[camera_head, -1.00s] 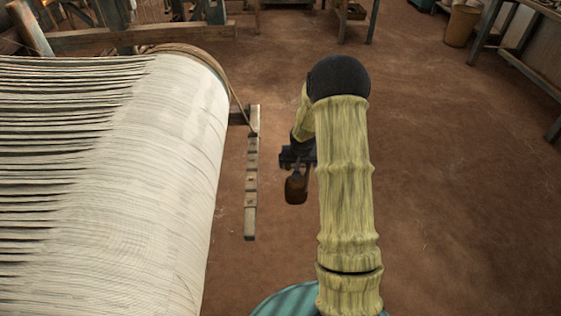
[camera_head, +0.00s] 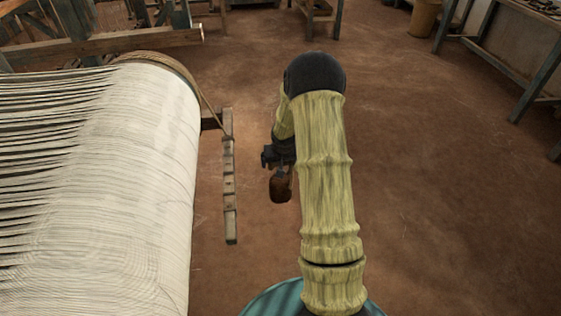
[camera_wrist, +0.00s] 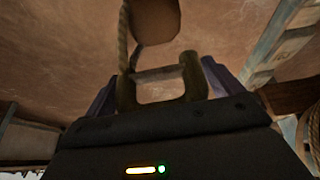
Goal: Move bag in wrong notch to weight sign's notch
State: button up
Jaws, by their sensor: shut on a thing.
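In the head view a brown bag (camera_head: 280,188) hangs under my gripper (camera_head: 279,158), to the right of a long notched wooden bar (camera_head: 230,190) and apart from it. In the wrist view my gripper (camera_wrist: 160,82) is shut on the bag's hanger, a wooden piece with a cord (camera_wrist: 123,40). The bag (camera_wrist: 155,20) shows at the top of that view, cut off by the edge. No bag is visible on the bar. I cannot make out a weight sign, and the notches are small.
The large cloth-wound loom beam (camera_head: 150,170) fills the left, with a rope (camera_head: 190,80) at its far end. Dark timbers (camera_head: 110,42) stand behind it. A bench (camera_head: 510,75) and a tan basket (camera_head: 424,18) are at the far right. The earth floor (camera_head: 420,180) is open.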

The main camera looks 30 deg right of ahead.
jog(key=shift+w+r+p, duration=0.1)
jog(key=shift+r+p, duration=0.95)
jog(key=shift+r, duration=0.45)
jog(key=shift+d, duration=0.15)
jog(key=s+d+p, duration=0.3)
jog(key=d+p, duration=0.1)
jog(key=d, duration=0.5)
jog(key=shift+d+r, duration=0.15)
jog(key=shift+r, duration=0.3)
dwell(0.8)
